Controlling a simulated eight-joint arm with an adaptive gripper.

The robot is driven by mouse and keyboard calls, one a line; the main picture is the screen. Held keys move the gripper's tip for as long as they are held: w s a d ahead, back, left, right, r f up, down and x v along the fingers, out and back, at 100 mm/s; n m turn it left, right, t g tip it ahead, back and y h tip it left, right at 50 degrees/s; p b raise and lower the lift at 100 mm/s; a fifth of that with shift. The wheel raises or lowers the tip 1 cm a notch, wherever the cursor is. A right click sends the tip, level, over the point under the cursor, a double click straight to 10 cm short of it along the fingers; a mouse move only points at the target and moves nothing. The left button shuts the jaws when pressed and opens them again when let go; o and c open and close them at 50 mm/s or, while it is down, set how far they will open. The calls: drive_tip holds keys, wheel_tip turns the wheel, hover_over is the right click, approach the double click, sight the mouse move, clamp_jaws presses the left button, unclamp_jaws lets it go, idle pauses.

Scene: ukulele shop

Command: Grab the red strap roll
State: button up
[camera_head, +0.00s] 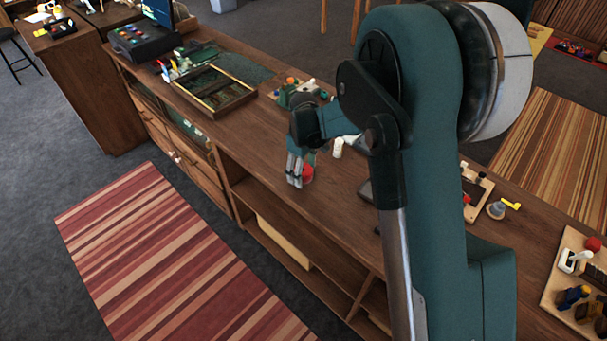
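A small red roll-shaped thing (308,174), likely the red strap roll, is on or just above the wooden counter (262,140) near its front edge. My gripper (296,181) points down right beside it, on its left in the picture, and hides part of it. The grey fingers look close together from this side. I cannot tell whether they touch the red roll or are around it. My arm covers much of the counter to the right.
A wooden compartment tray (213,92) lies on the counter to the left. A board with small items (300,92) is behind my gripper. A white bottle-like item (338,148) stands right of it. Parts boards (582,285) lie at the right. Open shelves are below the counter's front edge.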

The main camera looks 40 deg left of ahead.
sight(304, 170)
drive_tip(key=shift+c, duration=0.6)
drive_tip(key=c, duration=0.9)
drive_tip(key=shift+o, duration=0.2)
drive_tip(key=shift+r, duration=0.1)
drive_tip(key=shift+r+b, duration=0.55)
drive_tip(key=shift+r, duration=4.4)
